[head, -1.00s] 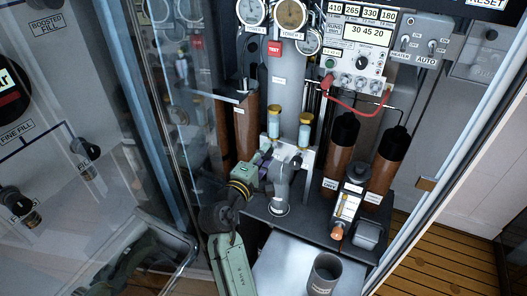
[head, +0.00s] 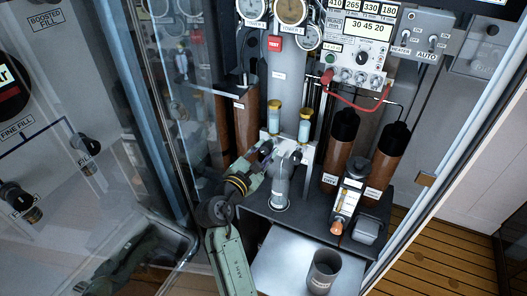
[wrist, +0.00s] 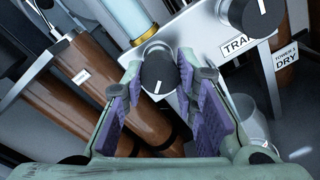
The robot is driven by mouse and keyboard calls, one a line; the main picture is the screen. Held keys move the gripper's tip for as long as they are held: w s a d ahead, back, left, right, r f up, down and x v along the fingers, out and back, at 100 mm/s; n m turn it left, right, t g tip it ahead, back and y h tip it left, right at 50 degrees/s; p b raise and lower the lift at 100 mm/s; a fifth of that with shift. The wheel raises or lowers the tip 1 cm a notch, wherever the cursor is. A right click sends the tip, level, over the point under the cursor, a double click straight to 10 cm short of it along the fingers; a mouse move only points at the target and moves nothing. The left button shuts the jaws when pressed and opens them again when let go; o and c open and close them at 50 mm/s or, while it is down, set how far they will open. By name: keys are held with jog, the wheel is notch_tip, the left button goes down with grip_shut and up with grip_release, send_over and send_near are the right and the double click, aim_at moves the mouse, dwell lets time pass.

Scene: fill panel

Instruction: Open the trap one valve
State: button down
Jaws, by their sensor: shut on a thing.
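Two black knobs sit on a pale bracket (head: 289,143) below two pale blue trap cylinders with gold caps. In the wrist view, the left knob (wrist: 158,72) has a white pointer line running up and down. My gripper (wrist: 160,86) is shut on this knob, with a purple-padded finger on each side.
Brown cylinders (head: 337,150) stand right of the bracket, with more at its left. A grey cup (head: 323,272) stands on a pale tray below. A glass door (head: 130,100) stands left of my arm. Gauges and a switch panel (head: 352,45) are above.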

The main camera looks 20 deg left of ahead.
jog(key=n, duration=0.5)
jog(key=shift+f, duration=0.1)
jog(key=shift+d+n, duration=0.1)
jog(key=shift+n, duration=0.2)
dwell(0.4)
jog(key=c, duration=1.3)
grip_release()
notch_tip(320, 180, up, 10)
jog(key=shift+r, duration=0.1)
